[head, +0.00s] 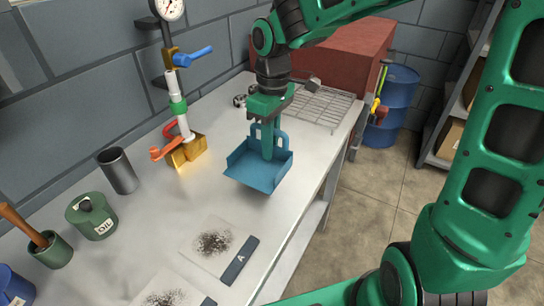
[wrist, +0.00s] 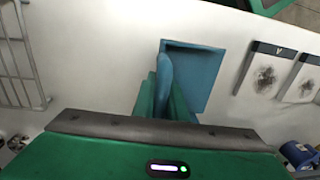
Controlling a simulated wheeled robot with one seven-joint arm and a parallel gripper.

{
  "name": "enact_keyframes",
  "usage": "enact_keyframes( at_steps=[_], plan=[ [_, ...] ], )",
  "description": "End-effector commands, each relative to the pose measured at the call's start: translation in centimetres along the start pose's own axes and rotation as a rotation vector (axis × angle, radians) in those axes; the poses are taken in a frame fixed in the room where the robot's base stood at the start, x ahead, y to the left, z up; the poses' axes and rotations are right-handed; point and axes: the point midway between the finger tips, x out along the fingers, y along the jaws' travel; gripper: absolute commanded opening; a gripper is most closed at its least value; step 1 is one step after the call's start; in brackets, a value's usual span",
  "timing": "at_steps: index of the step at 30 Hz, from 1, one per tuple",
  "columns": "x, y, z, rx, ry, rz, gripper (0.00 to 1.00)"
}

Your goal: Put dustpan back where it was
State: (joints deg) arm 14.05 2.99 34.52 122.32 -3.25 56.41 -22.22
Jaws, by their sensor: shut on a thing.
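The blue dustpan (head: 250,172) is over the metal bench, near its right edge, in the head view. My gripper (head: 268,150) points down and is shut on the dustpan's upright handle. In the wrist view the handle stands between the green fingers of my gripper (wrist: 164,100), and the flat dustpan tray (wrist: 200,80) extends beyond them. I cannot tell whether the tray touches the bench or hangs just above it. My fingers hide part of the handle.
Plates with dark debris (head: 213,243) lie in front. A pipe stand (head: 182,152), a metal cup (head: 118,172) and a green oil can (head: 92,217) stand left. A wire rack (head: 322,108) and a red box (head: 335,50) are behind. The bench around the dustpan is clear.

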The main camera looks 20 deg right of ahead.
Motion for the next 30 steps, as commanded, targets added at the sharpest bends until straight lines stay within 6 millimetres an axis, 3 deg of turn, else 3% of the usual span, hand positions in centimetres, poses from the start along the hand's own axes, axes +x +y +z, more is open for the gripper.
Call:
enact_keyframes(
  at_steps=[5, 13, 25, 26, 27, 30],
  plan=[
    [0.8, 0.8, 0.3, 0.001, 0.000, 0.000, 0.00],
    [4.1, 1.0, 0.3, 0.001, -0.001, -0.001, 0.00],
    [4.6, 1.1, 0.3, 0.001, 0.000, 0.000, 0.00],
    [4.5, 1.1, 0.3, 0.001, 0.000, 0.000, 0.19],
    [4.5, 1.1, 0.3, 0.001, 0.000, 0.000, 0.29],
    [4.5, 1.1, 0.3, 0.001, 0.001, 0.001, 0.31]
  ],
)
